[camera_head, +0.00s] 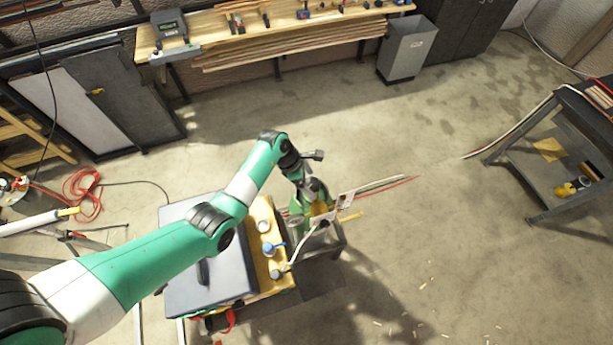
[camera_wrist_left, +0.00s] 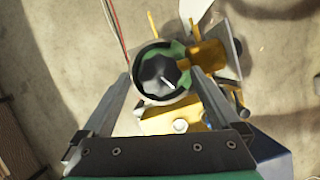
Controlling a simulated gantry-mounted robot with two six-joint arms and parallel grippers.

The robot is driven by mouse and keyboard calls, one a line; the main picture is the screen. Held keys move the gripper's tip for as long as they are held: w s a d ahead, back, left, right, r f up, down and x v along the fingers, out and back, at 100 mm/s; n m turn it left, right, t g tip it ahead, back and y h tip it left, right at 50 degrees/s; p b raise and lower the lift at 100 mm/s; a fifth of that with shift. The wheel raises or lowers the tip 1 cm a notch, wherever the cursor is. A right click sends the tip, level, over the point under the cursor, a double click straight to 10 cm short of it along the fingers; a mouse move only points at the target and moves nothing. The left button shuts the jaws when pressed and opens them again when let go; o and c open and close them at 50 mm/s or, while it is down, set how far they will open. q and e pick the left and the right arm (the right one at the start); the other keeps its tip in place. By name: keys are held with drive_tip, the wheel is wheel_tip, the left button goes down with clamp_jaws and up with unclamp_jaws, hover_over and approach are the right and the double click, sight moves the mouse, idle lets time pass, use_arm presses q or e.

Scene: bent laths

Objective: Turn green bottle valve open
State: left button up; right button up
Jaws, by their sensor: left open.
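The green bottle (camera_head: 298,206) stands beside the cart, partly hidden under my left gripper in the head view. In the left wrist view, its round collar (camera_wrist_left: 141,58) is seen from above, with a dark valve knob (camera_wrist_left: 156,72) bearing a white mark inside. Green shows around the knob. My left gripper (camera_wrist_left: 162,82) is open, with one finger on each side of the collar. In the head view my left gripper (camera_head: 311,184) is above the bottle. I cannot tell whether the fingers touch it. My right gripper is in neither view.
A cart with a dark box (camera_head: 190,285) and a yellow panel (camera_head: 271,262) stands close to the bottle. A workbench (camera_head: 290,40) is at the back and a dark shelf cart (camera_head: 560,150) at right. The floor between is mostly clear.

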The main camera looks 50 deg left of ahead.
use_arm(q)
drive_tip(key=p+v, duration=0.1)
drive_tip(key=v, duration=1)
drive_tip(key=shift+r, duration=0.15)
drive_tip(key=shift+a, duration=0.1)
